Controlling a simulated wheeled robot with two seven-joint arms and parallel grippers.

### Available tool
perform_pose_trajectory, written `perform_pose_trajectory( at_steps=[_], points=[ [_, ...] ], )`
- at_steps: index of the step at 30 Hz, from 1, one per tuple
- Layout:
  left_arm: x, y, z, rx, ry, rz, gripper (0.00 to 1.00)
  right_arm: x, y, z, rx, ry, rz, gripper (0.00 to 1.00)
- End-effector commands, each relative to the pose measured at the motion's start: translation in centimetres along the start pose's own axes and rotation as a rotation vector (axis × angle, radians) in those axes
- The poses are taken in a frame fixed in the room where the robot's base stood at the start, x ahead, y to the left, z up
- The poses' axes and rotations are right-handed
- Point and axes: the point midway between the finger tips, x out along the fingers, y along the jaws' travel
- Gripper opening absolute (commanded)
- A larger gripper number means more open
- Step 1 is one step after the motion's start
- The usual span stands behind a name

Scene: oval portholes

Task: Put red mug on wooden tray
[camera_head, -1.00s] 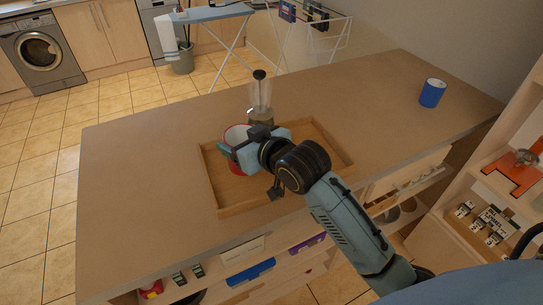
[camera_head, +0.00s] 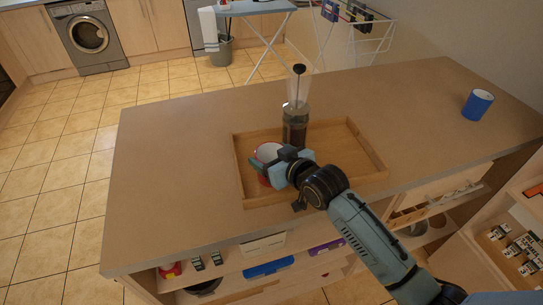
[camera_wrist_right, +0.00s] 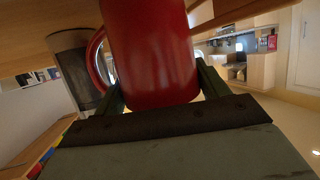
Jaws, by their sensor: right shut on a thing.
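The red mug (camera_head: 264,180) has a white inside and shows in the head view over the left part of the wooden tray (camera_head: 239,175). My right gripper (camera_head: 270,165) is shut on the red mug and partly covers it. In the right wrist view the red mug (camera_wrist_right: 150,55) fills the upper middle, between the fingers, with its handle on the left. I cannot tell whether its base touches the tray. My left gripper is out of view.
A blue mug (camera_head: 477,104) stands far right on the countertop (camera_head: 175,165). The tray's right part and the counter's left side are clear.

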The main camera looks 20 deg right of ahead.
Motion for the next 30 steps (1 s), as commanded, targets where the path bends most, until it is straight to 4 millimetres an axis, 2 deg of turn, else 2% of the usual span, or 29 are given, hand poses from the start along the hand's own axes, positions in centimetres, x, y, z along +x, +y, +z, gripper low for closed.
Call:
perform_pose_trajectory(
  at_steps=[8, 9, 14, 23, 26, 30],
  points=[
    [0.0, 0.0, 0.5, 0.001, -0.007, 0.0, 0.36, 0.1, 0.0, 0.1, 0.0, 0.003, 0.0, 0.42],
    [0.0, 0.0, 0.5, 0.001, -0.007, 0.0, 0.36, 0.1, 0.0, 0.2, 0.0, 0.001, 0.0, 0.76],
    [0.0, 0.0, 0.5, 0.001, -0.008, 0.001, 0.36, 0.1, 0.0, 0.2, 0.0, 0.001, 0.0, 0.95],
    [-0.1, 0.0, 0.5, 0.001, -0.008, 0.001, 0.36, -0.1, 0.0, -0.2, 0.0, 0.001, 0.0, 0.95],
    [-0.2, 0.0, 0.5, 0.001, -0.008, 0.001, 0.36, -1.0, 0.0, -0.1, -0.001, -0.001, 0.0, 0.95],
    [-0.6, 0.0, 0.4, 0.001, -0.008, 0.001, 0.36, -3.5, 0.0, -0.1, -0.001, 0.0, -0.001, 0.95]
  ],
)
